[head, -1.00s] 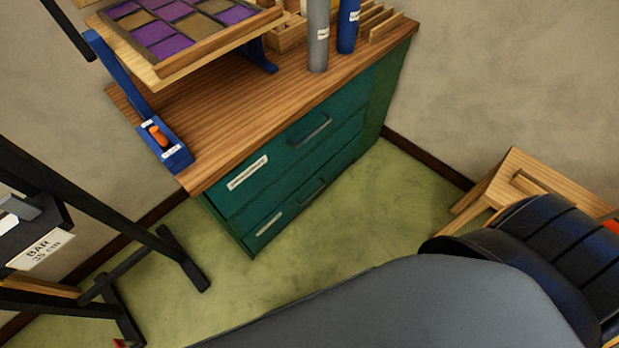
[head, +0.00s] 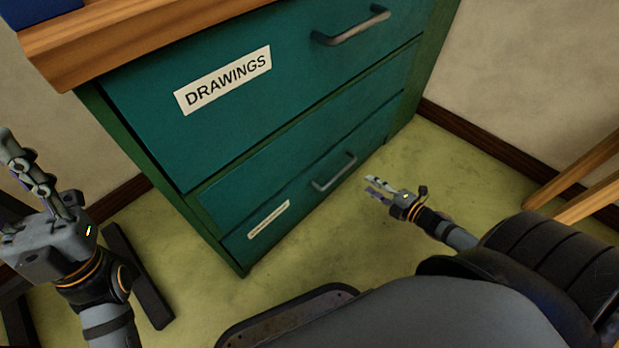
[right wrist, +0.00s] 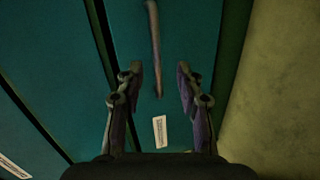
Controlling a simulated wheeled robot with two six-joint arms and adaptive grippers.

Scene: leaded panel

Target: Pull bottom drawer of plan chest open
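The teal plan chest (head: 150,120) fills the middle of the head view. Its bottom drawer (head: 290,205) looks closed and has a grey bar handle (head: 334,173) and a small white label (head: 268,220). My right gripper (head: 374,188) is open and empty, just right of that handle and apart from it. In the right wrist view, the handle (right wrist: 155,50) runs lengthwise ahead, in line with the gap between the open fingers (right wrist: 159,90). The label (right wrist: 160,131) shows there too. My left gripper (head: 35,170) is at the left edge, away from the chest; its finger opening is unclear.
The upper drawer (head: 140,95), labelled DRAWINGS, has a larger handle (head: 352,26). A dark stand foot (head: 140,275) is on the floor at left. Wooden legs (head: 580,180) stand at right. Green floor (head: 440,160) is open before the chest.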

